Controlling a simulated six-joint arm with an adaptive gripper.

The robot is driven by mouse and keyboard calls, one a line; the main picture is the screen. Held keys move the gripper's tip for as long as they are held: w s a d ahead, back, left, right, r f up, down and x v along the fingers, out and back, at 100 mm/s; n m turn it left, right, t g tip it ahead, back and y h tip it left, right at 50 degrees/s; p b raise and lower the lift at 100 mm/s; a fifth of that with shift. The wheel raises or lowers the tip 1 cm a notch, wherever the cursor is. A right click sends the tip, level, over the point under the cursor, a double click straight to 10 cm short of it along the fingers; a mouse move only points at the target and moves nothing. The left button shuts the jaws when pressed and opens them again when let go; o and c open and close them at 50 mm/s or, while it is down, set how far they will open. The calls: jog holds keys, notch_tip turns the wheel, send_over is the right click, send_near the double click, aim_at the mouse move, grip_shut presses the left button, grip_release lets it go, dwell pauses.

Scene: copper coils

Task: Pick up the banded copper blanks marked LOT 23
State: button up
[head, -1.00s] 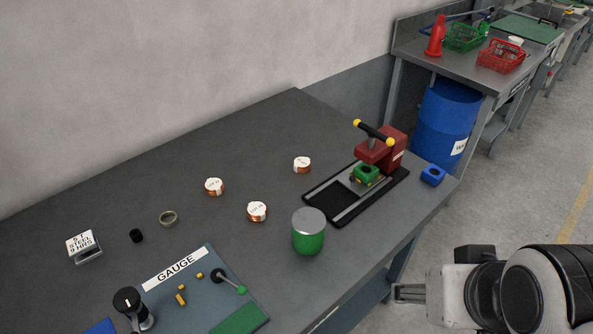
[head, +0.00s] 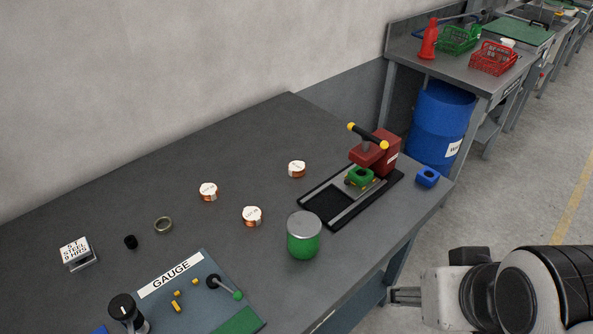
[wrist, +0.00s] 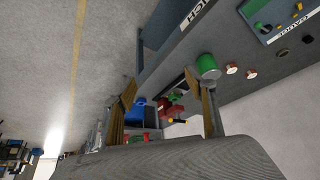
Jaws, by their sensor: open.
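Three banded copper blanks with white labels stand apart on the grey bench: a left one (head: 208,192), a front one (head: 252,216) and a back one (head: 297,169). Their lot markings are too small to read. Two of the blanks also show small in the wrist view, one of them (wrist: 232,69) beside the green can. My gripper (head: 404,296) is open and empty, off the bench's front right edge, well away from the blanks. Its fingers frame the wrist view, with nothing between them at close range.
A green can with a grey lid (head: 304,236) stands right of the front blank. A gauge board (head: 190,290) lies at front left. Bench around the blanks is clear.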

dwell(0.3)
jog(key=w+a+m+g+y, duration=0.2)
jog(key=w+a+m+y, duration=0.75)
jog(key=w+a, duration=0.95)
jog(key=w+a+f+m+t, duration=0.1)
jog(key=w+f+m, duration=0.15)
jog(key=w, duration=0.25)
jog(key=w+f+m+t+y, duration=0.1)
jog(key=w+m, duration=0.2)
jog(key=w, duration=0.1)
jog(key=w+a+f+m+t, duration=0.1)
jog(key=w+f+m, duration=0.1)
jog(key=w, duration=0.3)
jog(key=m+t+h, duration=0.3)
jog(key=m+t, duration=0.1)
jog(key=m, duration=0.8)
send_near(300, 169)
jog(key=x, duration=0.2)
jog(key=shift+w+f, duration=0.25)
jog(key=shift+f, duration=0.05)
jog(key=shift+a+y, duration=0.1)
jog(key=shift+y, duration=0.25)
jog(key=shift+x, duration=1.25)
jog(key=shift+w, duration=0.15)
